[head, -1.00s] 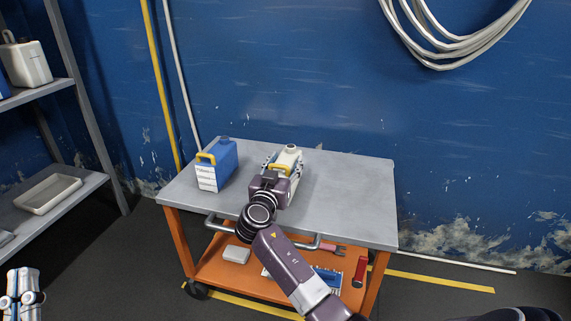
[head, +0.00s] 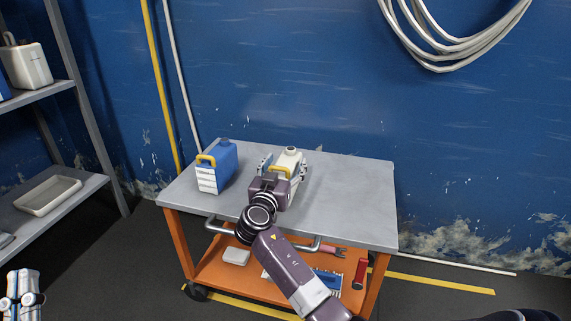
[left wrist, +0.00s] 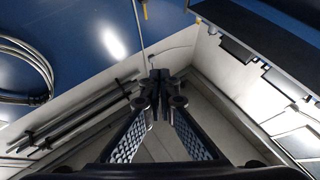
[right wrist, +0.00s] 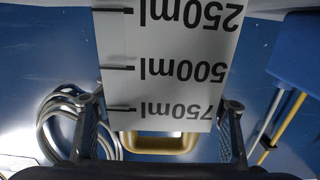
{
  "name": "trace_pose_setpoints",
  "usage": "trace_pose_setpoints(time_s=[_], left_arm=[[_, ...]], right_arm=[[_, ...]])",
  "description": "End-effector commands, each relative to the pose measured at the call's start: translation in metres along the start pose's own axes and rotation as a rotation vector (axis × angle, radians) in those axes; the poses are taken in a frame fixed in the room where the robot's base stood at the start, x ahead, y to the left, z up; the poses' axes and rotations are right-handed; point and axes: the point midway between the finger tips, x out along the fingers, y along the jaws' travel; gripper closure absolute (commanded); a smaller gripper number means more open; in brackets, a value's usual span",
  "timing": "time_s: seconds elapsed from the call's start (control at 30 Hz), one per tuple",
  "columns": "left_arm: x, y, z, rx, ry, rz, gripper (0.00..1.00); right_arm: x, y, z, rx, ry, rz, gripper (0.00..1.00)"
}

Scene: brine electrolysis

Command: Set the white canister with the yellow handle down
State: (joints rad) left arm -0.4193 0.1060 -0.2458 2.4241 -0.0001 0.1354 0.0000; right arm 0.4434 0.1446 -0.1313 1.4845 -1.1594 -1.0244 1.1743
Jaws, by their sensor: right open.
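The white canister with the yellow handle (head: 291,158) stands upright on the grey top of the orange cart (head: 345,200). Its white face with printed volume marks (right wrist: 170,65) fills the upper middle of the right wrist view, with the yellow handle (right wrist: 158,143) below it. My right gripper (head: 281,166) is open, one finger on each side of the canister, with narrow gaps visible in the right wrist view. My arm hides the canister's lower front in the head view. My left gripper (head: 22,288) is away at the lower left, empty, its fingertips together in the left wrist view (left wrist: 160,82).
A blue canister with a yellow handle (head: 222,165) stands on the cart top, left of the white one. The right part of the top is clear. The lower shelf (head: 225,268) holds tools and a white box. A rack with a tray (head: 48,195) stands at the left.

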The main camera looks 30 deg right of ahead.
Motion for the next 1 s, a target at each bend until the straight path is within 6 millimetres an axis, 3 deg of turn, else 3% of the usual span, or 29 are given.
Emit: trace_pose_setpoints(time_s=[0.4,0.73,0.87,1.0], left_arm=[[-0.008,-0.007,0.055,0.010,-0.262,-0.014,1.00],[-0.014,-0.009,0.070,0.013,-0.333,-0.018,1.00],[-0.014,-0.009,0.071,0.013,-0.336,-0.018,1.00],[-0.014,-0.009,0.071,0.013,-0.335,-0.018,1.00]], right_arm=[[-0.087,-0.001,0.000,0.001,-0.003,-0.002,0.35],[-0.122,-0.003,0.006,-0.012,-0.016,-0.030,0.35],[-0.141,-0.019,0.031,-0.064,-0.081,-0.191,0.35],[-0.197,-0.049,0.052,-0.112,-0.126,-0.514,0.35]])
